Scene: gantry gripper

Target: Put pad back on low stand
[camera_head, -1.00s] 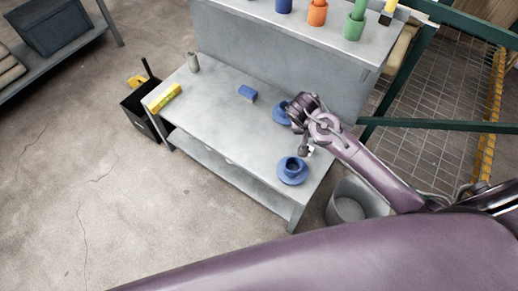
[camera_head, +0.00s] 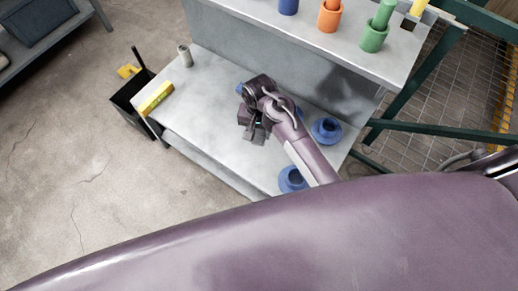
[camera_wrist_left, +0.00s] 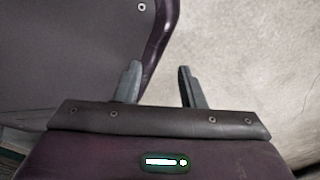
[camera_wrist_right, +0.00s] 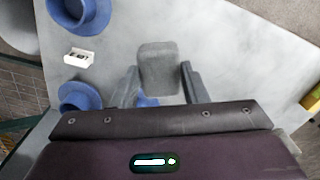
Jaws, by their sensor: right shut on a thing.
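A grey rounded pad (camera_wrist_right: 158,62) sits between the fingers of my right gripper (camera_wrist_right: 158,78), which is shut on it. In the head view my right gripper (camera_head: 254,130) is over the middle of the grey bench, and its arm hides much of the area. A blue block (camera_head: 239,89) shows just behind it, mostly hidden. A bit of blue (camera_wrist_right: 147,101) also shows below the pad in the right wrist view. Which item is the low stand is unclear. My left gripper (camera_wrist_left: 158,85) is open and empty over bare floor.
Two round blue holders (camera_head: 326,131) (camera_head: 291,180) stand at the bench's right end. A small white item (camera_wrist_right: 78,57) lies between them. A yellow item (camera_head: 155,99) and a grey cylinder (camera_head: 185,56) are on the left. A raised shelf (camera_head: 300,45) with coloured cups runs along the back.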

